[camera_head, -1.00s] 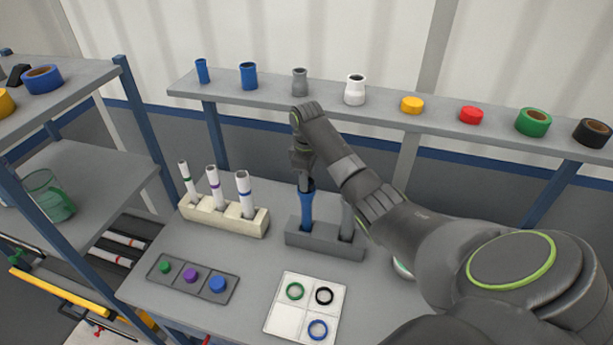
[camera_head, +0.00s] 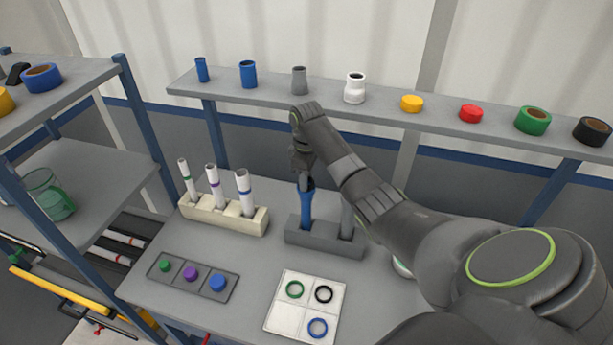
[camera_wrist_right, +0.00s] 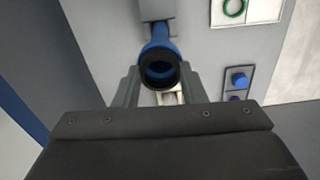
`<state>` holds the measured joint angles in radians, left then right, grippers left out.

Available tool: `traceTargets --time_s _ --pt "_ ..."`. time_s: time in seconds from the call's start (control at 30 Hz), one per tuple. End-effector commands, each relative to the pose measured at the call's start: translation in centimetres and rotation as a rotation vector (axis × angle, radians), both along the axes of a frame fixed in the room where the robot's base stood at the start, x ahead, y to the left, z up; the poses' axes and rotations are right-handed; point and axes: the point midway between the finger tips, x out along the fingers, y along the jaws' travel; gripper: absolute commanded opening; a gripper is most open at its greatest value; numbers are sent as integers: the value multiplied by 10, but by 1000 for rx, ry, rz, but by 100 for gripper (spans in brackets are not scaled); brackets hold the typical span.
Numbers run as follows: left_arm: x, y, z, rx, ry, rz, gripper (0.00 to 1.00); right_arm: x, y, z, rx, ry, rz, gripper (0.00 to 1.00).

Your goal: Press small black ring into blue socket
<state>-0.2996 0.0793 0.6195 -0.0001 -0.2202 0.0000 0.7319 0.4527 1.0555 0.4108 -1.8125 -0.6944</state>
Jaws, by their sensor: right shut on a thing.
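The blue socket (camera_head: 306,207) stands upright in a grey block (camera_head: 325,238) on the table. My right gripper (camera_head: 304,182) is above it, pointing down, its fingertips at the socket's flared top. In the right wrist view, a small black ring (camera_wrist_right: 159,57) sits at the mouth of the blue socket (camera_wrist_right: 158,38). The fingers of my right gripper (camera_wrist_right: 160,82) are on either side of the ring, shut on it. I cannot tell how deep the ring sits. My left gripper is out of view.
A grey pipe (camera_head: 347,220) stands beside the socket in the same block. A cream rack (camera_head: 225,219) with white tubes is to the left. A white tray (camera_head: 290,325) holds green, black and blue rings. A dark tray (camera_head: 205,291) holds coloured caps. A shelf (camera_head: 440,124) runs behind.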

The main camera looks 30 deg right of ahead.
Motion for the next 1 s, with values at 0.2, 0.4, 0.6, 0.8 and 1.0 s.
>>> traceTargets --time_s 0.2,0.4,0.6,0.8,1.0 --pt "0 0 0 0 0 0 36 0 0 0 0 0 0 16" --pt "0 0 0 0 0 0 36 0 0 0 0 0 0 62" --pt "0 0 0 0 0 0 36 0 0 0 0 0 0 63" --pt "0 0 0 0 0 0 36 0 0 0 0 0 0 81" --pt "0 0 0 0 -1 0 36 0 0 0 0 0 0 81"
